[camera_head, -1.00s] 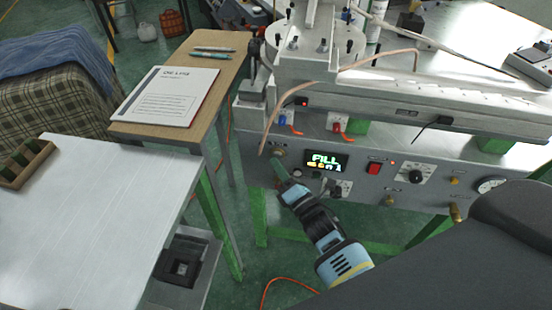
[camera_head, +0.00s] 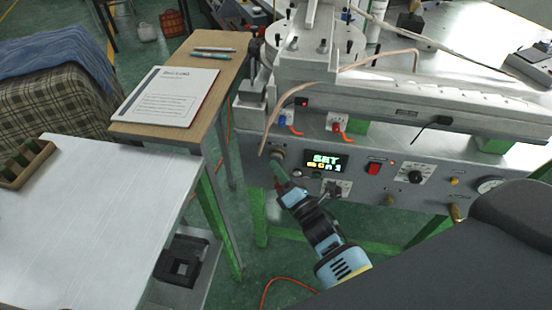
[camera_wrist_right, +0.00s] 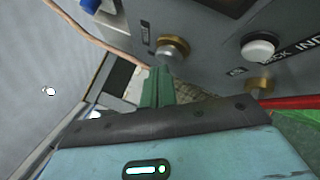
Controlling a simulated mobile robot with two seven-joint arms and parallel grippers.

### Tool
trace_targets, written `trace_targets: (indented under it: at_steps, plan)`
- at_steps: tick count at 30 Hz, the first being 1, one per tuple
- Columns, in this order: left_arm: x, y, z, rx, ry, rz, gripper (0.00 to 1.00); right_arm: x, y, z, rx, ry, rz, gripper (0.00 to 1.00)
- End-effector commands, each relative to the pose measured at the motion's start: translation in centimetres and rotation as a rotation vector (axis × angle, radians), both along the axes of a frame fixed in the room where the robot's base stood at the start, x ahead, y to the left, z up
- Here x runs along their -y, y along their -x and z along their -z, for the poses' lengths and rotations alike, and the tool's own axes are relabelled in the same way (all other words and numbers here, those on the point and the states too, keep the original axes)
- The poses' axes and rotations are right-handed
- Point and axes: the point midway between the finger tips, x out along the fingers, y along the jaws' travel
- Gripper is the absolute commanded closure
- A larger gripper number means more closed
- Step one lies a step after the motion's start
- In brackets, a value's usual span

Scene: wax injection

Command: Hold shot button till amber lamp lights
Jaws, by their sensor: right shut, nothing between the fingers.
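A round metal button in a brass collar (camera_head: 278,153) is on the left of the grey control panel. It also shows in the wrist view (camera_wrist_right: 172,46). My right gripper (camera_head: 277,165) is shut and empty, its green fingertips (camera_wrist_right: 158,72) right at the button's front; I cannot tell if they press it. The display (camera_head: 325,162) reads what looks like "SET" over small amber marks. A pale round dome (camera_wrist_right: 259,47) sits beside the button; it looks unlit. I cannot pick out a lit amber lamp. My left gripper is not in view.
Right of the display are a red switch (camera_head: 374,168), a dial (camera_head: 414,173) and a gauge (camera_head: 491,184). A copper-coloured tube (camera_head: 269,128) hangs down close to the button. A wooden desk with a paper pad (camera_head: 166,96) and a white table (camera_head: 95,215) stand to the left.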

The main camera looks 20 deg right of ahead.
Motion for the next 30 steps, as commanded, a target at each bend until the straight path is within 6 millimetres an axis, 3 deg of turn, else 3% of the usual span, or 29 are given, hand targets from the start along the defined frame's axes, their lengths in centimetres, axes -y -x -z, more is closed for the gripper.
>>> trace_targets:
  at_steps: [17,30]
  plan:
    - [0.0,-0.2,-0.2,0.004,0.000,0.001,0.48,-0.7,1.1,0.0,-0.001,-0.001,-0.001,1.00]
    - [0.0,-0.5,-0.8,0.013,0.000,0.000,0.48,-2.9,4.3,0.2,-0.005,-0.006,-0.002,1.00]
